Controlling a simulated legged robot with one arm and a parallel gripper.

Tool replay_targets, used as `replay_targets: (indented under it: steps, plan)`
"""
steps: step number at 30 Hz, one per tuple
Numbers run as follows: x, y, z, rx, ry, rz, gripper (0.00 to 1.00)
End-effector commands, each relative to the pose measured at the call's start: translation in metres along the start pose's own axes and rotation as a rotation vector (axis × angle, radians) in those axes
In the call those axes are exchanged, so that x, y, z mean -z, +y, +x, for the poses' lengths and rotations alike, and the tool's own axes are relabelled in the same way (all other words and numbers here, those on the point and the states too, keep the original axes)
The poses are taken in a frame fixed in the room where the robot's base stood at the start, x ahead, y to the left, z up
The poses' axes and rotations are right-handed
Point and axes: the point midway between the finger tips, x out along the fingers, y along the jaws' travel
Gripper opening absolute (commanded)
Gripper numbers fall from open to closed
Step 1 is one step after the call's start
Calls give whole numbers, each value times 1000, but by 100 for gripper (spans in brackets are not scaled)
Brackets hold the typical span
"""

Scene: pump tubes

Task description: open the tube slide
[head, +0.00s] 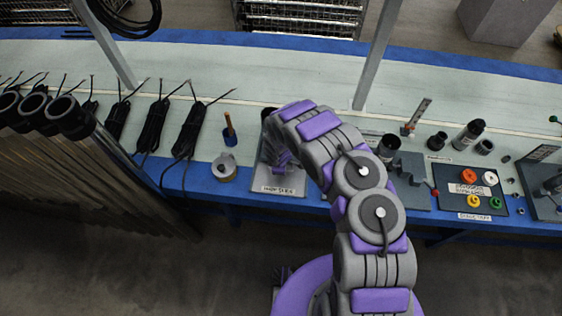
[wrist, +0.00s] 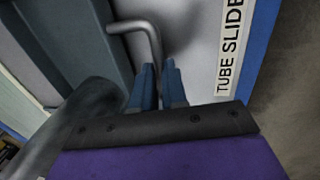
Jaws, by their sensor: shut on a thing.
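The tube slide (head: 294,184) is a grey fixture at the front edge of the bench, left of the middle in the head view. Its plate carries a white "TUBE SLIDE" label, which also shows in the wrist view (wrist: 230,45). A bent grey metal handle (wrist: 150,34) rises from the fixture. My gripper (wrist: 160,68) is shut on the lower end of this handle, with one dark blue finger on each side. In the head view my arm reaches over the slide and hides most of it and the grip.
Left of the slide stand a small round metal part (head: 224,168) and a blue holder with a brush-like tool (head: 229,133). Black cable bundles (head: 153,126) and long tubes (head: 62,113) lie further left. Right are more fixtures and a dark board with coloured rings (head: 472,188).

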Motion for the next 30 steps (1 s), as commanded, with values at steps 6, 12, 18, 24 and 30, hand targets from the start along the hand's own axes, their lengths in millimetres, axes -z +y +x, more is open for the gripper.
replay_targets:
  steps: [6, 12, 18, 24, 30]
  plan:
    - [1, -10, -2, -1, 2, -2, 0]
    - [2, -12, -2, -2, 3, 0, 0]
    - [2, -12, -2, -2, 3, 0, 0]
    - [2, -12, -2, -1, 2, 0, 29]
    - [1, -12, -2, -1, 2, 0, 38]
